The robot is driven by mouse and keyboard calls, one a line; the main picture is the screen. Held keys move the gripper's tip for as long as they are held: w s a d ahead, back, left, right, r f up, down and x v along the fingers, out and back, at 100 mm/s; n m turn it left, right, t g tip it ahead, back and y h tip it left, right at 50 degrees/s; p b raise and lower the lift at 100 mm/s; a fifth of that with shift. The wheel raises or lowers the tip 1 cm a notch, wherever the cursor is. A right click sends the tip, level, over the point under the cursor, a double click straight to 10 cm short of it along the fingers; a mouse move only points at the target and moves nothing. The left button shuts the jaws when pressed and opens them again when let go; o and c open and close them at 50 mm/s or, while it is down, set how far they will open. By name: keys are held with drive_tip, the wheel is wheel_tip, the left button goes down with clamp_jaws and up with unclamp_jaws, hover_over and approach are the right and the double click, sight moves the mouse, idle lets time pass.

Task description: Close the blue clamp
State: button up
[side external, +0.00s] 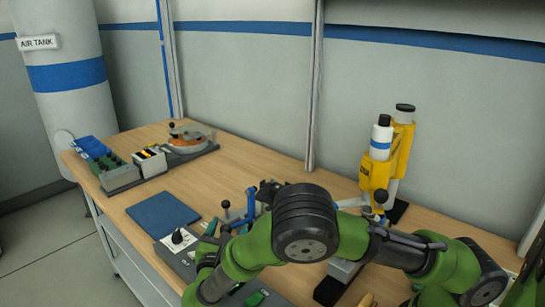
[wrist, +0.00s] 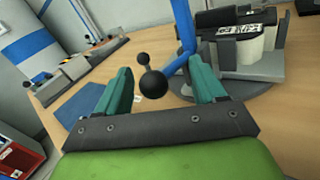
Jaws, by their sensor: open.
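The blue clamp (side external: 250,203) stands upright near the middle of the table, partly hidden by my arm. Its blue bar (wrist: 186,28) rises to the right of centre in the wrist view. I cannot tell whether the knob touches a finger. My gripper (wrist: 160,76) is open, with one teal finger on each side of the knob. In the side view my gripper (side external: 217,231) is low by the clamp, partly hidden by my wrist.
A blue mat (side external: 162,215) and a grey control box (side external: 180,241) lie to the left. Yellow holders with bottles (side external: 376,170) stand at the right. Trays (side external: 120,176) and a round fixture (side external: 187,142) stand at the far left. The table's back middle is clear.

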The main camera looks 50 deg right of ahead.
clamp_jaws()
idle(0.3)
drive_tip(key=shift+r, duration=0.15)
